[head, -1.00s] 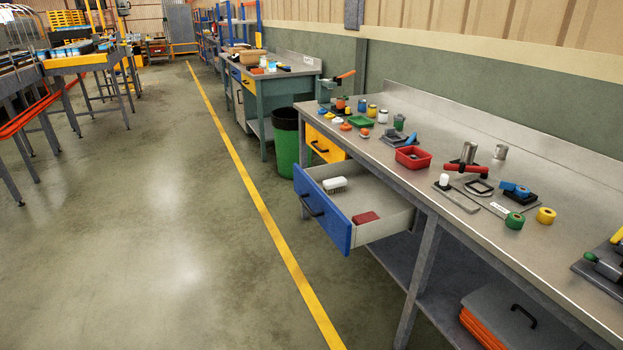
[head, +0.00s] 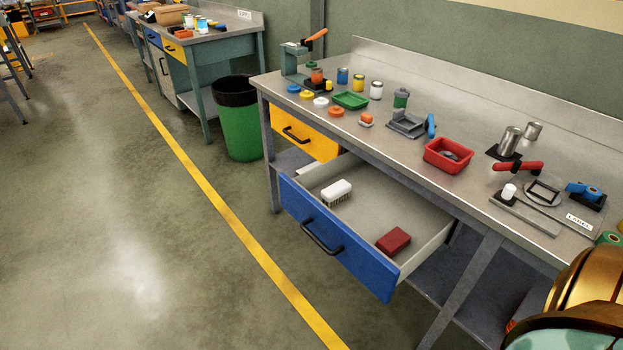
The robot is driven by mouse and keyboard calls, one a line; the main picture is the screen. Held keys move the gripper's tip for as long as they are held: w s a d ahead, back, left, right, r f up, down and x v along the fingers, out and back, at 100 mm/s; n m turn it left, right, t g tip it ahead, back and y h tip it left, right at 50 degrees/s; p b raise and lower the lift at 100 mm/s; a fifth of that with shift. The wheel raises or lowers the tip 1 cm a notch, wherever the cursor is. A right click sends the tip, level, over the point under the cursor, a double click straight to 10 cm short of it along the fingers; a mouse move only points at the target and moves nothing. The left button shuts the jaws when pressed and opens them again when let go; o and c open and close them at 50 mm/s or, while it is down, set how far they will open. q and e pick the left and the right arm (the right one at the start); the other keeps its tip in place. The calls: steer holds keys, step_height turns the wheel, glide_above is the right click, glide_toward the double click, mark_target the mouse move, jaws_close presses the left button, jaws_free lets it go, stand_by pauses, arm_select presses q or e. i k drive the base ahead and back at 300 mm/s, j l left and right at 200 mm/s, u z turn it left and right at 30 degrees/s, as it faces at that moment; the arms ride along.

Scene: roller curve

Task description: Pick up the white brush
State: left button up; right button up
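The white brush (head: 336,192) lies in the open blue-fronted drawer (head: 345,255), near the drawer's back left. It has a white top and pale bristles pointing down. A dark red block (head: 393,240) lies in the same drawer, to the right and nearer the front. Neither gripper is in view. A gold and teal part of my own arm shows at the lower right corner, well apart from the drawer.
A steel workbench (head: 440,205) stands above the drawer, with a red tray (head: 448,155), a green tray (head: 350,100) and several small items. A green bin (head: 240,125) stands behind. The floor at left is clear.

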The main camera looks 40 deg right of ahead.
mark_target(334, 195)
steer(key=i+j+z, duration=0.1)
steer(key=i+z, duration=0.3)
steer(key=i+j+z, duration=0.35)
steer(key=i, duration=0.15)
steer(key=i+l, duration=0.05)
steer(key=l, duration=0.05)
